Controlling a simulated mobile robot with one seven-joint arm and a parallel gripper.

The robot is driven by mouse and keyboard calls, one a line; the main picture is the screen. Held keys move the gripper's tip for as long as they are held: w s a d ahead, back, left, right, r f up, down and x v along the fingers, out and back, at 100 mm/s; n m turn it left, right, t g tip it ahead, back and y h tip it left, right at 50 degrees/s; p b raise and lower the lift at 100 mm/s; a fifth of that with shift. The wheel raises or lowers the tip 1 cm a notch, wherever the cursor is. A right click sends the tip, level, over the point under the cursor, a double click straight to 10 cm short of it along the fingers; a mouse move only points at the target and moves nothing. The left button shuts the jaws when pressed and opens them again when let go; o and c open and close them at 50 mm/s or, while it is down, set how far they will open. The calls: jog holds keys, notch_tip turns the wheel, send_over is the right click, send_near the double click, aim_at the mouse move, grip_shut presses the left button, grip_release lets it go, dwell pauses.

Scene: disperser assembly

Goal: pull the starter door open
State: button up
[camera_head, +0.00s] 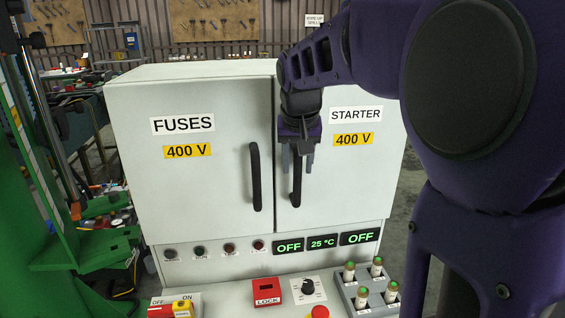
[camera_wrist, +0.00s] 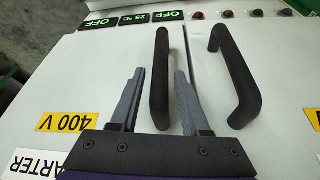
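The starter door (camera_head: 345,180) is the right-hand door of the grey cabinet, labelled STARTER and 400 V, and it is shut. Its black vertical handle (camera_head: 296,188) shows below my gripper (camera_head: 297,160); the handle's upper part is hidden by the gripper in the head view. In the wrist view the starter handle (camera_wrist: 161,75) lies between the two grey fingers of my gripper (camera_wrist: 160,80). The fingers are apart, one on each side of the handle, with a gap visible on the left side. I cannot tell how deep the handle sits between them.
The fuses door (camera_head: 185,200) is shut, and its handle (camera_head: 255,178) is close on the left. Below are displays (camera_head: 322,243), a red lock box (camera_head: 267,291), a rotary knob (camera_head: 307,287) and a rack of green-topped fuses (camera_head: 370,285). A green frame (camera_head: 40,180) stands at left.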

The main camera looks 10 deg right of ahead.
grip_shut()
dwell(1.2)
